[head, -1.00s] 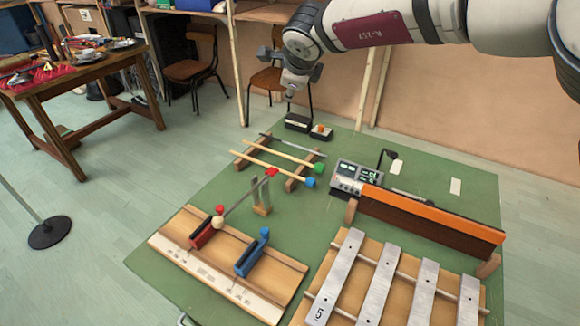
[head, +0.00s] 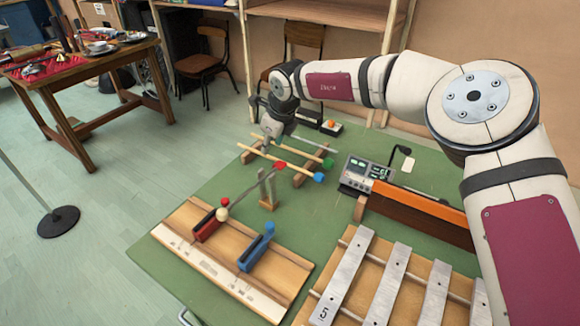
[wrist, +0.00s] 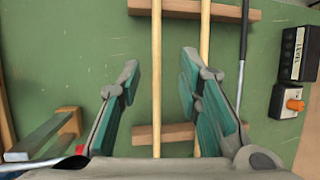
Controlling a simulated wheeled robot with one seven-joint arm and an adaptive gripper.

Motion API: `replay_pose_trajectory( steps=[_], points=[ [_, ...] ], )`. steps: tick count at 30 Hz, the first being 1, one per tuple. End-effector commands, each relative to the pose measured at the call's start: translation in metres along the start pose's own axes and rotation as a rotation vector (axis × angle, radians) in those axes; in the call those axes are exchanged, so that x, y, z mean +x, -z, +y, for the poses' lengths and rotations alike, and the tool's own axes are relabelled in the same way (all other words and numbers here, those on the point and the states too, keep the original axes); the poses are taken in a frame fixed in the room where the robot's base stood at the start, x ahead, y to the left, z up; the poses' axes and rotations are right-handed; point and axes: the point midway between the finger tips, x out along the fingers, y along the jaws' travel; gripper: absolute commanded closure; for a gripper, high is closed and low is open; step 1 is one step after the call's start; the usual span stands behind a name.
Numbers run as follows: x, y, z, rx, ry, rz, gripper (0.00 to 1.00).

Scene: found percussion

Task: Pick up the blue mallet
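The blue mallet has a blue head (head: 319,177) and a pale wooden stick, lying across a low wooden rack (head: 302,176) in the head view. A green-headed mallet (head: 328,163) and a grey rod (head: 318,145) lie parallel behind it. My gripper (head: 267,143) is above the left part of the rack. In the wrist view my gripper (wrist: 157,90) is open, its fingers on either side of the blue mallet's stick (wrist: 156,75). The right finger partly covers the second stick (wrist: 205,30).
A grey device (head: 364,174) and an orange-topped bar (head: 420,200) stand to the right. A black box (wrist: 293,58) with an orange-knobbed box (wrist: 287,101) lies behind the rods.

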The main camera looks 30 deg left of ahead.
Motion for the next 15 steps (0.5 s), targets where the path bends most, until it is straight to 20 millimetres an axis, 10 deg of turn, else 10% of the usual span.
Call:
replay_pose_trajectory(
  steps=[15],
  points=[
    [0.052,0.001,0.005,0.000,0.000,0.000,0.68]
  ],
)
